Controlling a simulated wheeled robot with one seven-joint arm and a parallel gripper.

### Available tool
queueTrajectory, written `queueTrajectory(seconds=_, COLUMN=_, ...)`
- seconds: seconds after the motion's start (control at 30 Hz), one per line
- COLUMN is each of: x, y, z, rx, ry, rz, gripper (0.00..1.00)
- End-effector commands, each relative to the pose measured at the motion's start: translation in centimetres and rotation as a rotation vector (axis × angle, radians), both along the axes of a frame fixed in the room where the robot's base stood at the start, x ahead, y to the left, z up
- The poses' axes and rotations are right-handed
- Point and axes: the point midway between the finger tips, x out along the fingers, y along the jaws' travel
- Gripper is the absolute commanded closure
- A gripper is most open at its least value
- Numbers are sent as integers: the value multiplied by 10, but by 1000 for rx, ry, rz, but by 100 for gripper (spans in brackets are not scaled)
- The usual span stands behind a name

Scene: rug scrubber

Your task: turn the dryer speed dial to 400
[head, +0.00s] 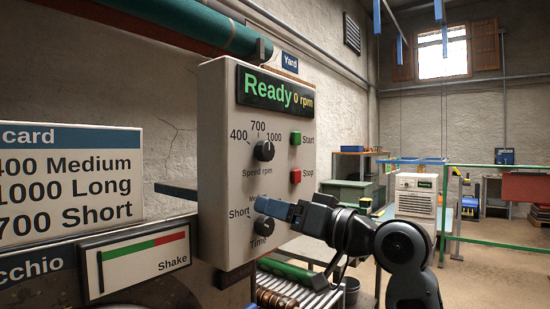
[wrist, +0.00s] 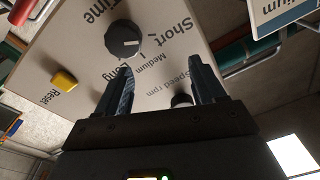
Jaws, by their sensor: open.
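The dryer speed dial (head: 264,151) is a black round knob on the grey control panel (head: 222,160), with 400 at its left, 700 above and 1000 at its right. Its pointer seems to face upper right, towards 1000. In the wrist view the speed dial (wrist: 181,100) shows only partly, behind my gripper. My gripper (head: 272,208) is open and empty in front of the panel, below the speed dial and near the time dial (head: 263,226). In the wrist view the open fingers (wrist: 162,72) reach towards the panel, with the time dial (wrist: 123,38) beyond the left finger.
The display (head: 274,91) reads Ready, 0 rpm. A green Start button (head: 296,138) and a red Stop button (head: 296,176) sit right of the speed dial. A yellow Reset button (wrist: 65,80) shows in the wrist view. A card (head: 70,185) lists 400 Medium, 1000 Long, 700 Short.

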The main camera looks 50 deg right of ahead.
Motion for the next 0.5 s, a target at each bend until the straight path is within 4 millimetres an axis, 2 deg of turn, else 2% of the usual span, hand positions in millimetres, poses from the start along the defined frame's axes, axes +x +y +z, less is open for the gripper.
queueTrajectory(seconds=0.03, x=-3, y=-7, z=18, rx=-30, ry=-5, rz=4, gripper=31)
queueTrajectory(seconds=0.2, x=-16, y=-20, z=68, rx=-135, ry=16, rz=35, gripper=31)
queueTrajectory(seconds=0.33, x=-27, y=-26, z=93, rx=-205, ry=43, rz=49, gripper=31)
queueTrajectory(seconds=0.5, x=-35, y=-28, z=109, rx=-252, ry=68, rz=56, gripper=31)
